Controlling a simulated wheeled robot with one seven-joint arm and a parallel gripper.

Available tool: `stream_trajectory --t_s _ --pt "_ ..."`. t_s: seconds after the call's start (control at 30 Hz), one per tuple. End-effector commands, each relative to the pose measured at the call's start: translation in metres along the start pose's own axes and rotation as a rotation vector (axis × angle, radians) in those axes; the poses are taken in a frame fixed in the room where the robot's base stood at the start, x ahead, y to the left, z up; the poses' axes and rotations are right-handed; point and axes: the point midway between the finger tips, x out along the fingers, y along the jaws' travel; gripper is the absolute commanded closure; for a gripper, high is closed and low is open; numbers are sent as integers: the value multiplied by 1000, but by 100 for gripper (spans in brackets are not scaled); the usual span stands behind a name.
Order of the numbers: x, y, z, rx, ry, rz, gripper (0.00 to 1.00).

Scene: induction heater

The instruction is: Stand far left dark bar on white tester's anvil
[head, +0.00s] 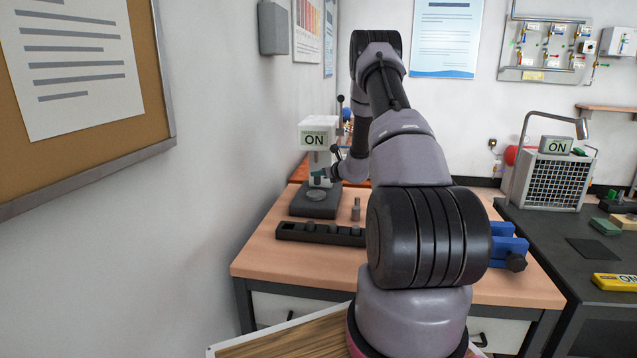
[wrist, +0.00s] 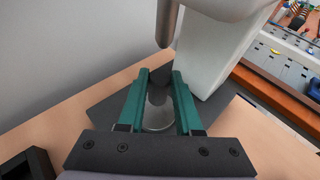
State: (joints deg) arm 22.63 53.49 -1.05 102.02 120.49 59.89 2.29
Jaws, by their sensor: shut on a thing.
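The white tester (head: 318,137) stands at the back left of the wooden bench, with a display reading ON and a dark base. Its round, pale anvil (head: 316,194) sits on that base; it also shows in the wrist view (wrist: 158,118). My gripper (wrist: 160,76) has teal fingers, shut on a dark bar (wrist: 158,92). In the wrist view the bar is over the anvil, under the tester's grey ram (wrist: 168,25). I cannot tell whether it touches the anvil. In the head view my gripper (head: 319,178) is above the anvil, and the bar is hard to make out.
A dark rack (head: 292,232) with several short bars lies in front of the tester; its left end looks empty. A brownish-grey piece (head: 356,209) stands upright on the bench beside the rack. A blue vise (head: 508,245) is at the right. The tester's white column (wrist: 215,50) is close to my fingers.

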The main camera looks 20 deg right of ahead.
Motion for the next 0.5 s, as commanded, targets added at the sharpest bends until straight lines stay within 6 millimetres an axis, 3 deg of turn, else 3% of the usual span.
stream_trajectory --t_s 0.07,0.3,0.5 --pt "8 1 3 -2 -2 1 100" --pt "19 0 -29 2 -1 0 100" --pt "19 0 -30 -1 -2 -1 100"
